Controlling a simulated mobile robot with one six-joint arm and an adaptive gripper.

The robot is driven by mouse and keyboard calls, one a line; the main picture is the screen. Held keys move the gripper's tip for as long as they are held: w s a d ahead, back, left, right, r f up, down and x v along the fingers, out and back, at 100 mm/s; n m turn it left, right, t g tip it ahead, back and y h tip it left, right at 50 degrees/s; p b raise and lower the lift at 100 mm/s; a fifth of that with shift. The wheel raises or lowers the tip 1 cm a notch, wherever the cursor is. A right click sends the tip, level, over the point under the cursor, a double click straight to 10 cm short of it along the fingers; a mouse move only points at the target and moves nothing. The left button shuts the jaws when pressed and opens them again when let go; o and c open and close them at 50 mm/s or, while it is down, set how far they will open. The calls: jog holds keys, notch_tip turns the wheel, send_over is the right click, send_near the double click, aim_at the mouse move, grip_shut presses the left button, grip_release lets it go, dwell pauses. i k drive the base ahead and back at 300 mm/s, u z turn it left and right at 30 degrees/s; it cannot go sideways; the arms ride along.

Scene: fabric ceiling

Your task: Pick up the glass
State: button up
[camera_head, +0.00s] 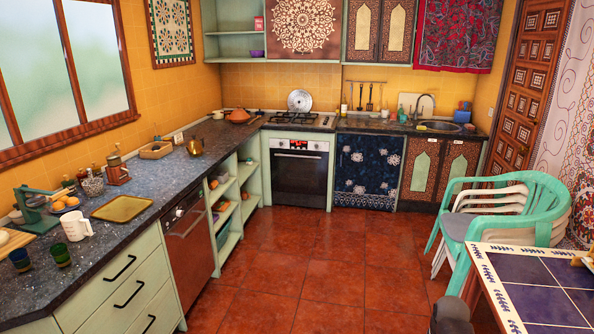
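Two small drinking glasses stand near the front end of the left counter. One is a dark blue glass (20,260) and the other is a green glass (61,255), just right of it. Both look upright and a little apart. I cannot tell which one is meant by the glass. I cannot make out my gripper in this view.
A white measuring jug (76,225) stands close behind the green glass. A green press (36,208), a plate of oranges (66,205) and a yellow tray (122,208) share the counter (115,240). Stacked chairs (505,205) and a tiled table (540,290) stand right. The red floor (310,260) between is clear.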

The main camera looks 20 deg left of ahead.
aim_at(20, 257)
jog(key=u, duration=0.3)
jog(key=i, duration=0.75)
jog(key=u, duration=0.75)
jog(key=i, duration=0.55)
jog(key=u, duration=0.85)
jog(key=i, duration=0.55)
jog(key=u, duration=0.55)
jog(key=i, duration=1)
jog(key=u, duration=0.2)
